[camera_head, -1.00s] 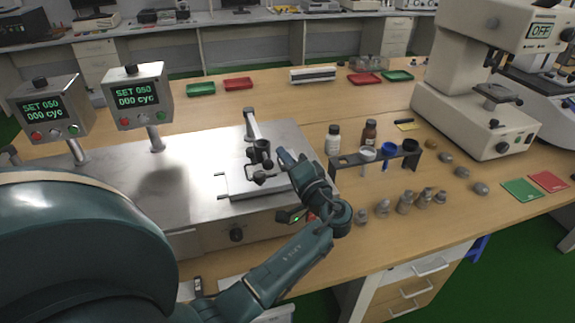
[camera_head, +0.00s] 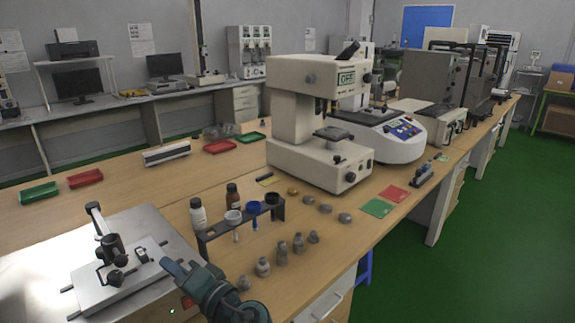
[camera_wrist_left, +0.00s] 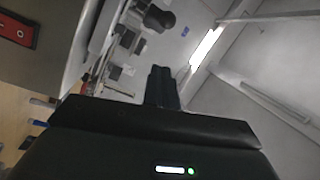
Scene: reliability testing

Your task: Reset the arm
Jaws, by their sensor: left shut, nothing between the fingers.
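The abrasion-type tester's metal plate (camera_head: 35,275) is at the lower left of the head view. Its arm (camera_head: 94,215) stands raised and tilted, with a black clamp and knobs (camera_head: 112,250) beside it. My left gripper (camera_head: 172,268) is just right of this assembly, shut and empty, apart from the arm in the picture. In the left wrist view its fingers (camera_wrist_left: 162,88) are closed together, with a dark knob (camera_wrist_left: 158,18) beyond them. The tester's two displays are out of the head view. My right gripper is not in view.
A rack (camera_head: 240,230) with bottles and small weights (camera_head: 281,252) stand close right of my gripper. A white microscope-like instrument (camera_head: 320,165) is farther back. Red and green trays (camera_head: 85,178) lie along the back.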

